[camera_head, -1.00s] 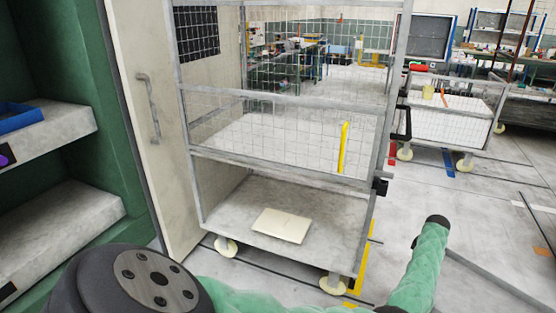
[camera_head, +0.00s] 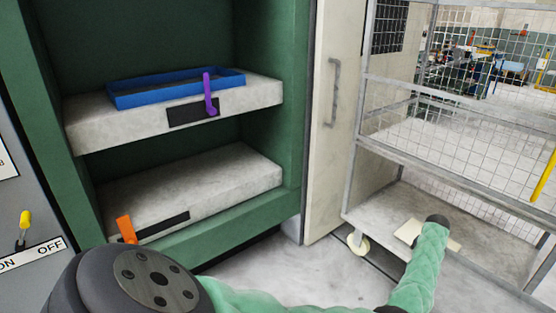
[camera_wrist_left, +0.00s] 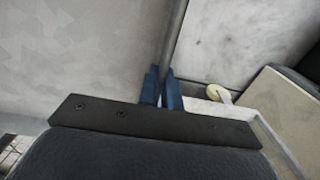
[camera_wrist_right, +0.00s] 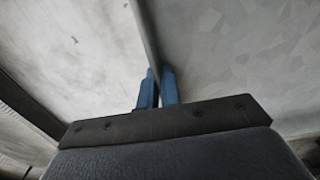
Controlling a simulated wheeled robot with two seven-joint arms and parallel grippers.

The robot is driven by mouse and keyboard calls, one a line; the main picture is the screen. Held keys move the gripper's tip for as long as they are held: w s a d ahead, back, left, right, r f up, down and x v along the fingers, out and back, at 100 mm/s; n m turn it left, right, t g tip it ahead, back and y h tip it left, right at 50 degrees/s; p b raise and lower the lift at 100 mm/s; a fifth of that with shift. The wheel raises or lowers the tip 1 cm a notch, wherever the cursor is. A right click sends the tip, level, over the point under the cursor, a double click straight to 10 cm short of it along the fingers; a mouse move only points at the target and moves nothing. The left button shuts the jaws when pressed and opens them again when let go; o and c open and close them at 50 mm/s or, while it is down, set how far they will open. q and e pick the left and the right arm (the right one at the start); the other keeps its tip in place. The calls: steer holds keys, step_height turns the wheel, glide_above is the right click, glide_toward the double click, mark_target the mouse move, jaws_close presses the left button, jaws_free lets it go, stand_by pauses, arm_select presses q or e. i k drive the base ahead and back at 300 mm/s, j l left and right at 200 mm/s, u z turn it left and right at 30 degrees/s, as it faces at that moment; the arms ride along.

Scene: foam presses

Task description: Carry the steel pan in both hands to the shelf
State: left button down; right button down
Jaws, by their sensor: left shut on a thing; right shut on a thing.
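The steel pan shows only in part, as a mottled grey sheet in the left wrist view (camera_wrist_left: 80,50) and in the right wrist view (camera_wrist_right: 235,60). My left gripper (camera_wrist_left: 160,70) is shut on one thin edge of it. My right gripper (camera_wrist_right: 159,72) is shut on another thin edge. The pan and both gripper tips are out of the head view. The head view shows a green press-like cabinet with an upper slab (camera_head: 145,122) and a lower slab (camera_head: 225,180), and a mesh trolley (camera_head: 385,157) with shelf decks. I cannot tell which is the task's shelf.
A blue tray (camera_head: 150,98) lies on the upper slab, behind a purple handle (camera_head: 210,95). An orange handle (camera_head: 127,229) is at the lower slab. A pale door (camera_head: 333,130) stands between cabinet and trolley. A pale flat piece (camera_head: 409,230) lies on the trolley's low deck.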

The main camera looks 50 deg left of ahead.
mark_target(192, 180)
steer(key=i+j+u, duration=0.1)
steer(key=j+u, duration=0.15)
steer(key=u, duration=0.25)
steer(key=i+j+u, duration=0.15)
steer(key=u, duration=0.35)
